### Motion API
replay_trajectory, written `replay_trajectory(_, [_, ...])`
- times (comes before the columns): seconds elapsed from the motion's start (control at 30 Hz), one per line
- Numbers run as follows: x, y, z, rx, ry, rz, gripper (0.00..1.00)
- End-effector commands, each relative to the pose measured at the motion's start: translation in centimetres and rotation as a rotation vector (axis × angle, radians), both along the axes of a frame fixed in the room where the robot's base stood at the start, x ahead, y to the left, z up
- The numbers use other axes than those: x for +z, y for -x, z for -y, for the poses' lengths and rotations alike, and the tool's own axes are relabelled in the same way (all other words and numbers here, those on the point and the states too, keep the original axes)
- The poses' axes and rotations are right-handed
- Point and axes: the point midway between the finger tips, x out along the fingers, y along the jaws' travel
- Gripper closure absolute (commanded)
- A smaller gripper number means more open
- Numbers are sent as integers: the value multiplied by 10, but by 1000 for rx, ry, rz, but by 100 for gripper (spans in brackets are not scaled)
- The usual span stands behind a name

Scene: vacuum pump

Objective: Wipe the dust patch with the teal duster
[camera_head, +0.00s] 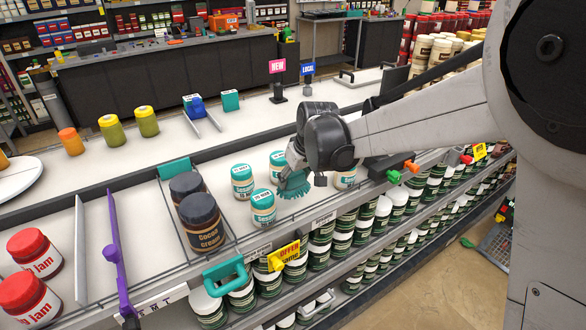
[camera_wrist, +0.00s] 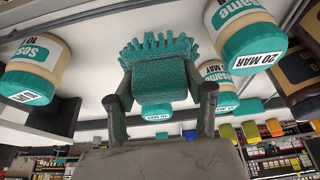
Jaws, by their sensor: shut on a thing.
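The teal duster (camera_head: 294,184) has a bristly, fringed edge and hangs under my gripper (camera_head: 297,160) over the white shelf, among the sesame jars. In the wrist view, my gripper (camera_wrist: 160,95) is shut on the duster's teal block (camera_wrist: 158,82), one finger on each side, with the bristles beyond. I cannot make out the dust patch in either view; the arm and duster cover part of the shelf. I cannot tell whether the bristles touch the shelf.
Teal-lidded sesame jars (camera_head: 263,207) stand close around the duster; another (camera_head: 345,179) is to its right. Dark cocoa cream jars (camera_head: 203,224) stand left in a wire divider (camera_head: 235,238). A yellow offer tag (camera_head: 284,255) hangs at the front edge. The shelf behind has free room.

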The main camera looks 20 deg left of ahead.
Motion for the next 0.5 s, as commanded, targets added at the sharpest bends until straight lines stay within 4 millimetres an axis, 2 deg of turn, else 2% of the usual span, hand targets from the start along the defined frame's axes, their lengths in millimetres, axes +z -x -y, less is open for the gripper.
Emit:
replay_trajectory(0.2, [20,-1,2,-3,0,0,78])
replay_trajectory(0.5, [22,-1,2,-3,0,0,78])
